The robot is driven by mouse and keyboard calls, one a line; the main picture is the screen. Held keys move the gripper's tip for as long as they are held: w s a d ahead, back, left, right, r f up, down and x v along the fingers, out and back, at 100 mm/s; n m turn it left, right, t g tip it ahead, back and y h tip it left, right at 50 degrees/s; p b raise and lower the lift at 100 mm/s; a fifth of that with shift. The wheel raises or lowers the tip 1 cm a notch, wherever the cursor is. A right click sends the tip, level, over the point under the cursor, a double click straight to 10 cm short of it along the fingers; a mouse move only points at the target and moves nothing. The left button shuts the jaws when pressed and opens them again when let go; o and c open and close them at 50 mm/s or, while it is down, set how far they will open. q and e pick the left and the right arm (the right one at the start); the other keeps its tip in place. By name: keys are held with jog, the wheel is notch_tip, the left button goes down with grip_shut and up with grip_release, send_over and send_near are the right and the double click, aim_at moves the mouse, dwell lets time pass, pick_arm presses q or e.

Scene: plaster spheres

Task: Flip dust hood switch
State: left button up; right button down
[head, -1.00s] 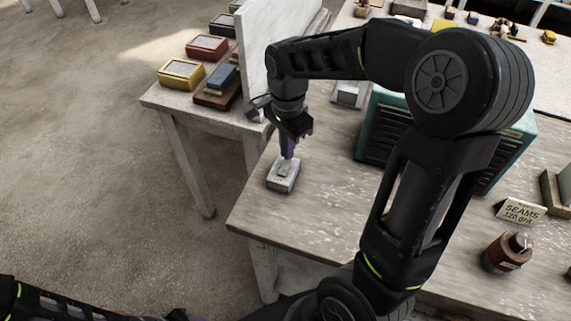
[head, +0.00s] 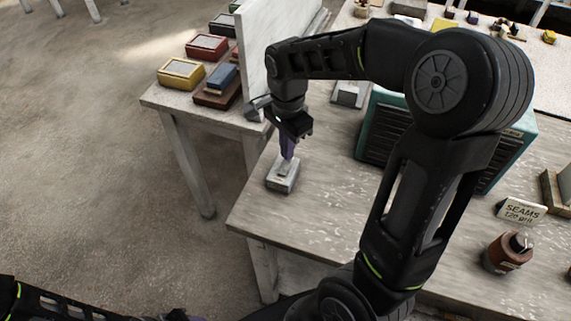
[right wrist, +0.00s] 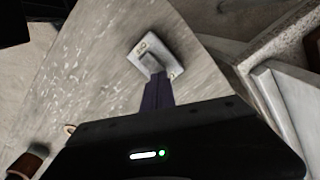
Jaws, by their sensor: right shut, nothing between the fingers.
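The switch (head: 283,177) is a small pale box with a raised rocker, lying near the left corner of the worktable. It also shows in the right wrist view (right wrist: 140,53), with small markings on its plate. My right gripper (head: 287,158) is shut and empty, its purple fingers pointing down at the switch. In the right wrist view the fingertips (right wrist: 157,78) are at the rocker and hide part of it. I cannot tell whether they touch it.
A teal box with a dark grille (head: 382,130), probably the dust hood, stands on the worktable (head: 330,215) behind my right arm. A white upright panel (head: 283,45) stands behind the gripper. A "SEAMS" sign (head: 521,209) and a brown jar (head: 507,253) are at the right.

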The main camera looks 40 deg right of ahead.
jog(key=shift+f+b, duration=0.7)
jog(key=shift+f, duration=0.3)
jog(key=shift+r, duration=0.15)
notch_tip(320, 180, up, 7)
jog(key=p, duration=0.5)
jog(key=shift+p, duration=0.3)
dwell(0.6)
